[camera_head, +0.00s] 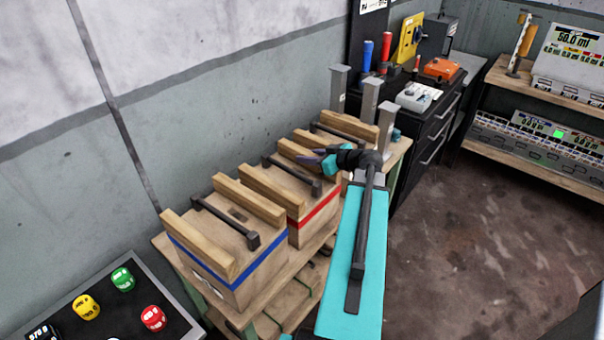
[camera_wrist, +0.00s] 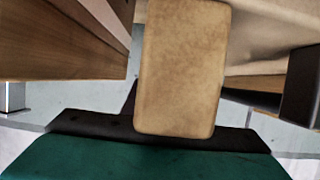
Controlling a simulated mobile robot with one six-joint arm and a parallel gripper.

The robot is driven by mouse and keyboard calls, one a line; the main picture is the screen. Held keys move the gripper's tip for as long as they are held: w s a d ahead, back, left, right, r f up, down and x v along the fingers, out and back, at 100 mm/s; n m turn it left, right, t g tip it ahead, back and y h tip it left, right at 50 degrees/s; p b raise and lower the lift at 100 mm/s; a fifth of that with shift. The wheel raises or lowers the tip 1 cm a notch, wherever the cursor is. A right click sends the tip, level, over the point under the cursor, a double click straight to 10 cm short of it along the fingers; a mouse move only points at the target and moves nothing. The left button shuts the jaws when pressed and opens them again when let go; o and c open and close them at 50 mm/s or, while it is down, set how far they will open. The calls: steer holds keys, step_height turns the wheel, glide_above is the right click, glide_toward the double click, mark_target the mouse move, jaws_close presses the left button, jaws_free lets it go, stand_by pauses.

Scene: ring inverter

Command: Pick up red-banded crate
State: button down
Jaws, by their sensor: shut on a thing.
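The red-banded crate (camera_head: 317,213) is a light wooden box with a red stripe, in the middle of a row of crates on a low wooden stand. It has two wooden slats and a dark handle (camera_head: 290,173) on top. My gripper (camera_head: 330,160) is at the right end of its rear slat (camera_head: 297,153) and is shut on it. In the wrist view the slat's end (camera_wrist: 182,70) fills the middle, in front of the dark gripper parts (camera_wrist: 130,128). My arm hides part of the crate's right side. The crate appears level, among the others.
A blue-banded crate (camera_head: 225,285) stands close in front, and another crate (camera_head: 347,124) stands behind. Grey posts (camera_head: 338,90) rise at the stand's far end. Open floor (camera_head: 470,240) lies to the right.

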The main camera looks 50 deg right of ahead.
steer(key=shift+r, duration=0.2)
steer(key=shift+r+b, duration=1.45)
steer(key=shift+r, duration=3.45)
